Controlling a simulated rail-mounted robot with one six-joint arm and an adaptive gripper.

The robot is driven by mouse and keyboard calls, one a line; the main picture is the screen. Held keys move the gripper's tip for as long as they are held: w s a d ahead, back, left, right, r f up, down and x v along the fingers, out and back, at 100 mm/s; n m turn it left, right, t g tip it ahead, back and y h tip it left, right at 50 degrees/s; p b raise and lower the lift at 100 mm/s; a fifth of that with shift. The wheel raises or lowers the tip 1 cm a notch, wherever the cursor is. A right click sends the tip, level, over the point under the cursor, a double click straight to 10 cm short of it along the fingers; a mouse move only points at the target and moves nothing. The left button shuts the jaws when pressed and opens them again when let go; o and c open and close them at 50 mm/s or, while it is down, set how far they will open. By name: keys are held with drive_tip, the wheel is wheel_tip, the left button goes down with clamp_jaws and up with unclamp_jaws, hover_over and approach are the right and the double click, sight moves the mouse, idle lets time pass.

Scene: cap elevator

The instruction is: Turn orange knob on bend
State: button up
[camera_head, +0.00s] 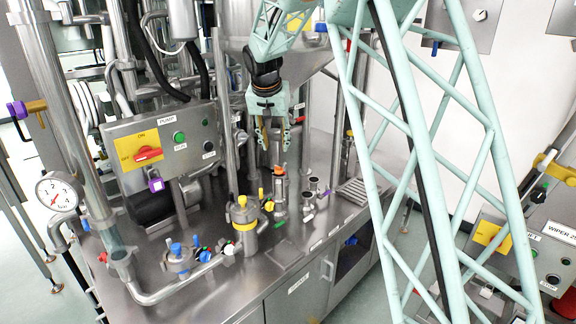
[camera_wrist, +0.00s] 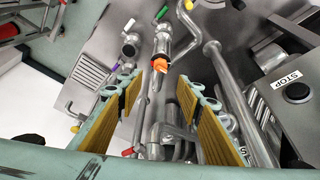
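The orange knob (camera_head: 279,170) sits on top of an upright metal pipe fitting in the middle of the steel worktop. In the wrist view an orange piece (camera_wrist: 160,64), which looks like the same knob, shows at the end of a metal pipe, between the fingertips in the picture. My gripper (camera_head: 274,142) points down above the knob, with a gap between them. It also shows in the wrist view (camera_wrist: 158,82), with its yellow-padded fingers apart and nothing held. The shape of the bend below the knob is partly unclear.
A vertical pipe (camera_head: 226,110) rises behind. The pump panel (camera_head: 160,150) is at the left. A tray-like grate (camera_head: 357,190) lies to the right. Several short pipe ends are close to the knob.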

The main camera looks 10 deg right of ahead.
sight(279, 168)
drive_tip(key=shift+f, duration=0.15)
idle(0.3)
drive_tip(key=shift+b+x, duration=0.6)
drive_tip(key=shift+x, duration=6.2)
drive_tip(key=shift+a, duration=0.1)
drive_tip(key=shift+c, duration=0.7)
drive_tip(key=c, duration=0.7)
